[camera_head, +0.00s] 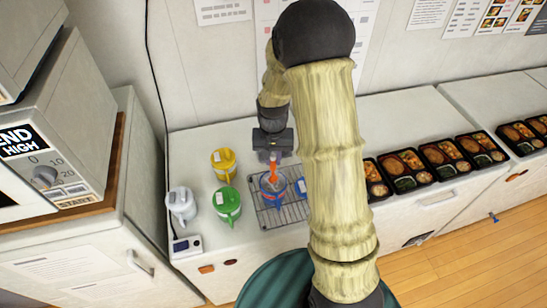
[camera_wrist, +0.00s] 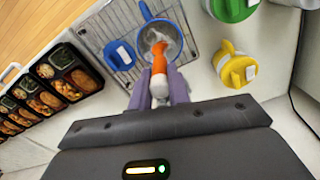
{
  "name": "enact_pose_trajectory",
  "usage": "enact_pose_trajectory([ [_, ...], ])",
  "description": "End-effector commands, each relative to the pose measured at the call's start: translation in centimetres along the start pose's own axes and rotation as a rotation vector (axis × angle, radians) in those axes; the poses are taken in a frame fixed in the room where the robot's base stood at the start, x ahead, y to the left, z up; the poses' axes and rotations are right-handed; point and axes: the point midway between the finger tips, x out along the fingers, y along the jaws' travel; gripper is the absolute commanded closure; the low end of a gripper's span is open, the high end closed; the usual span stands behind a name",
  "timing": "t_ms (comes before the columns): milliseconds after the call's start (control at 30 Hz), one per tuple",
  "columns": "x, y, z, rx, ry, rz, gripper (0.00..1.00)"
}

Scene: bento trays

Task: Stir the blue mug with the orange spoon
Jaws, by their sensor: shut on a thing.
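The blue mug (camera_head: 273,187) stands open on a wire rack on the white counter, and it also shows in the wrist view (camera_wrist: 146,13). My gripper (camera_head: 273,156) is above the mug, shut on the orange spoon (camera_head: 274,173). In the wrist view the spoon (camera_wrist: 158,62) runs from between the purple-grey fingers (camera_wrist: 160,88) into the mug. Its lower end is inside the mug opening, over or in grey contents; whether it touches the bottom cannot be told.
A yellow lidded mug (camera_head: 223,162), a green one (camera_head: 227,203) and a white one (camera_head: 181,204) stand left of the wire rack (camera_head: 292,213). A blue lidded item (camera_wrist: 120,55) sits beside the mug on the rack. Several bento trays (camera_head: 405,168) line the counter at right.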

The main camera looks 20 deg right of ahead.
Motion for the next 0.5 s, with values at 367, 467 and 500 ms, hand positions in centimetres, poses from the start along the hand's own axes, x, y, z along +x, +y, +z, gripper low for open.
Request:
enact_pose_trajectory([
  [367, -2.1, 0.0, 0.0, 0.0, 0.001, 0.0, 1.0],
  [467, -2.0, 0.0, 0.0, 0.0, 0.001, 0.0, 1.0],
  [500, -2.0, 0.0, 0.0, 0.0, 0.0, 0.0, 1.0],
])
